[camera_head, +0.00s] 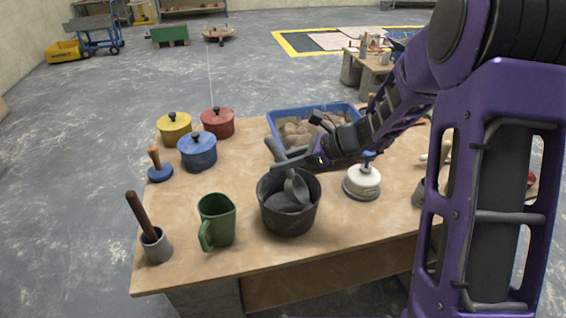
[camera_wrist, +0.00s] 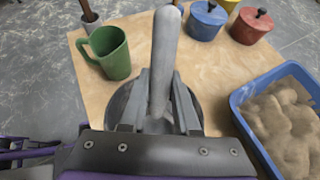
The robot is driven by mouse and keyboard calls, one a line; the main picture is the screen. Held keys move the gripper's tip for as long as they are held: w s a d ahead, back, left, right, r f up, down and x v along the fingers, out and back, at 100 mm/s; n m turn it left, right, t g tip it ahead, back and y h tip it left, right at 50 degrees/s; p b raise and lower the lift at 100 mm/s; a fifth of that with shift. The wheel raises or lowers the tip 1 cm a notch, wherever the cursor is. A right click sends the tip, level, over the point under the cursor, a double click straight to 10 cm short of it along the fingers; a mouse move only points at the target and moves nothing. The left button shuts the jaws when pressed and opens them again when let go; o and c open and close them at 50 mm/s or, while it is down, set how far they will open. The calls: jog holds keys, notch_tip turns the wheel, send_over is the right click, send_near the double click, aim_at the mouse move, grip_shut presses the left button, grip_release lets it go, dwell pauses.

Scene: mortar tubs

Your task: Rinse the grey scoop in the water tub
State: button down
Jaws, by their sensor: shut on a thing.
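My gripper (camera_head: 292,161) is shut on the handle of the grey scoop (camera_head: 297,187). In the wrist view the scoop's handle (camera_wrist: 165,60) sticks up and away between the two fingers (camera_wrist: 158,112). The scoop's bowl hangs down inside the mouth of a dark round tub (camera_head: 290,226), at the table's front middle. The tub's inside looks grey; I cannot tell whether the bowl touches the contents. In the wrist view the tub (camera_wrist: 120,100) is mostly hidden behind my fingers.
A green mug (camera_head: 217,222) stands left of the tub, and a white-based tool (camera_head: 362,184) to its right. A blue bin (camera_head: 278,117) of brown material is behind. Lidded yellow (camera_head: 174,130), red (camera_head: 218,124) and blue (camera_head: 198,154) pots stand back left. A grey cup (camera_head: 157,247) holds a brown handle.

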aim_at(280, 150)
jog(key=shift+r+p, duration=1.15)
jog(key=shift+r, duration=2.95)
jog(key=shift+b, duration=0.35)
